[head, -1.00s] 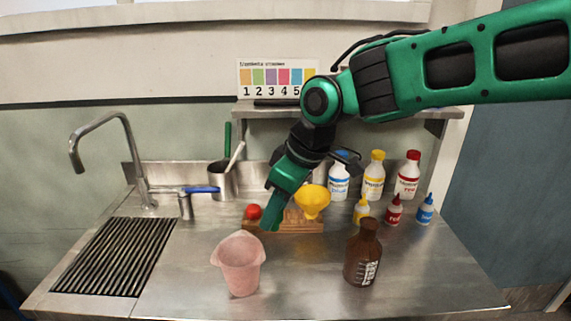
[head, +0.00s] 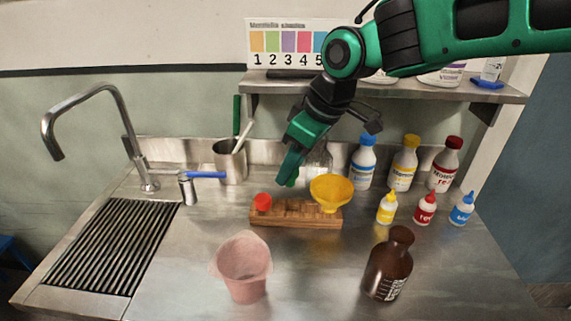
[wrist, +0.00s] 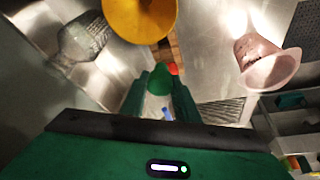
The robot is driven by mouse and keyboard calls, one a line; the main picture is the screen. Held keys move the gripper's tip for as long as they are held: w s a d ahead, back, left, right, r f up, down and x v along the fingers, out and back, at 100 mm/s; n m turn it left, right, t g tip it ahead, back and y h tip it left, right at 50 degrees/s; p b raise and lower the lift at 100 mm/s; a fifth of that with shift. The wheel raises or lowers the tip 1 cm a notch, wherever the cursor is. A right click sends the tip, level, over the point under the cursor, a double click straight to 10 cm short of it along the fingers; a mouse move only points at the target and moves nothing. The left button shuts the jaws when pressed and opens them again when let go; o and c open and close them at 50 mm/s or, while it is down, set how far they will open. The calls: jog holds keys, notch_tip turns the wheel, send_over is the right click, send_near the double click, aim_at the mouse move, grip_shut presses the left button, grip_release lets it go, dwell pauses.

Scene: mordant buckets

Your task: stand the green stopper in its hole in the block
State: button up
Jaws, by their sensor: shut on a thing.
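My gripper (head: 291,178) is shut on the green stopper (wrist: 158,80), which shows between the fingertips in the wrist view. In the head view the fingers mostly hide the stopper. The gripper is raised, appearing above the back edge of the wooden block (head: 288,220). The block lies on the steel counter with a row of holes or notches along it. A red stopper (head: 263,202) stands at the block's left end. A yellow funnel (head: 331,190) sits at its right end. The green stopper's own hole cannot be made out.
A pink beaker (head: 243,268) and a brown bottle (head: 388,265) stand in front of the block. Several capped bottles (head: 404,160) stand to the right. A clear glass vessel (wrist: 84,38) is behind the block. The tap and drain grid (head: 115,245) are at left.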

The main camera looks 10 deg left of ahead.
jog(key=shift+d, duration=0.3)
jog(key=shift+f, duration=4.25)
